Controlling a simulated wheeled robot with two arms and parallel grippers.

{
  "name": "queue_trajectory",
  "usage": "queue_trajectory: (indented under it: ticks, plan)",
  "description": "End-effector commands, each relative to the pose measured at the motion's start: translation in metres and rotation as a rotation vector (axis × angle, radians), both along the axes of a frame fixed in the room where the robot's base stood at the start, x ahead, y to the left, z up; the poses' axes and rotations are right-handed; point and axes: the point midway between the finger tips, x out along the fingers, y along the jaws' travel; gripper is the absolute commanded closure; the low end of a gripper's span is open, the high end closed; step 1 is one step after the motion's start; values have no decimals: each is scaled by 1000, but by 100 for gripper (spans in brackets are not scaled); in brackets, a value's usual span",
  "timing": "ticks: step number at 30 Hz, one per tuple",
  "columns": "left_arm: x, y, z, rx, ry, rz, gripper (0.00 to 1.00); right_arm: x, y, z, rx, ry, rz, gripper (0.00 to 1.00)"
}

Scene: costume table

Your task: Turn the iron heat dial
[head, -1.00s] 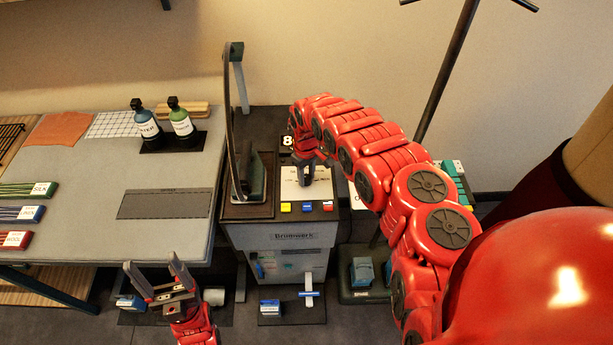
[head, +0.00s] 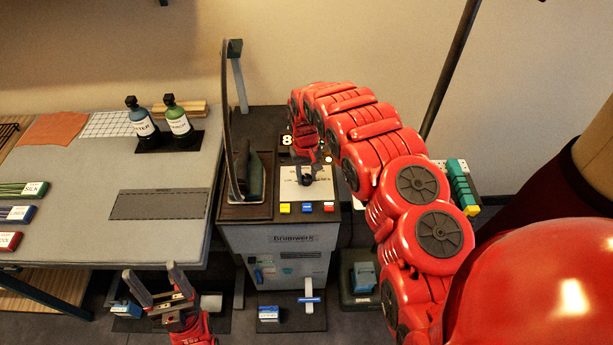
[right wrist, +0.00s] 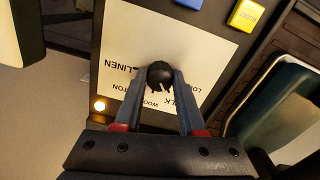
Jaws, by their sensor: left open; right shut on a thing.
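The heat dial (right wrist: 160,73) is a small black knob on a pale panel (right wrist: 205,45) printed with fabric names such as LINEN. In the right wrist view my right gripper (right wrist: 160,85) is shut on the dial, with one finger on each side of it. In the head view the right gripper (head: 322,162) is over the panel (head: 290,188) on top of the iron station (head: 293,237), and mostly hides the dial. The dark green iron (head: 255,175) stands on its rest left of the panel. My left gripper (head: 154,297) is open and empty, low in front of the table.
Yellow, blue and red buttons (head: 307,208) line the panel's front edge. A small amber light (right wrist: 99,106) glows beside the panel. The padded table (head: 90,230) on the left carries two labelled bottles (head: 176,117). A dark pole (head: 452,70) stands behind on the right.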

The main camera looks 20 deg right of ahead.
Motion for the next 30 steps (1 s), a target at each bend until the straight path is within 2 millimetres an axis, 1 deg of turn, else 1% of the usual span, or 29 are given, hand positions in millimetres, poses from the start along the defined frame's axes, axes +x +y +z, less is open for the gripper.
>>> queue_trajectory:
  ticks: [8, 9, 13, 14, 23, 26, 30]
  plan:
    - [0, 0, 0, 0, 0, 0, 32, 1, 0, 1, 0, -2, 0, 100]
    - [0, 0, 0, 0, 0, 0, 32, 1, 0, 1, 0, -2, 0, 57]
    - [0, 0, 0, 0, 0, 0, 32, 0, 0, 1, 0, -1, 0, 34]
    - [0, 0, 0, 0, 0, 0, 32, 0, 0, 1, 0, -1, 1, 31]
    - [0, 0, 0, 0, 0, 0, 32, 0, 0, 1, 0, -1, 1, 31]
    - [0, 0, -3, 0, 0, 0, 32, 1, 0, 6, 0, -3, 1, 31]
    - [0, 0, -10, 0, 0, 0, 32, 1, 0, 20, -2, 0, 2, 31]
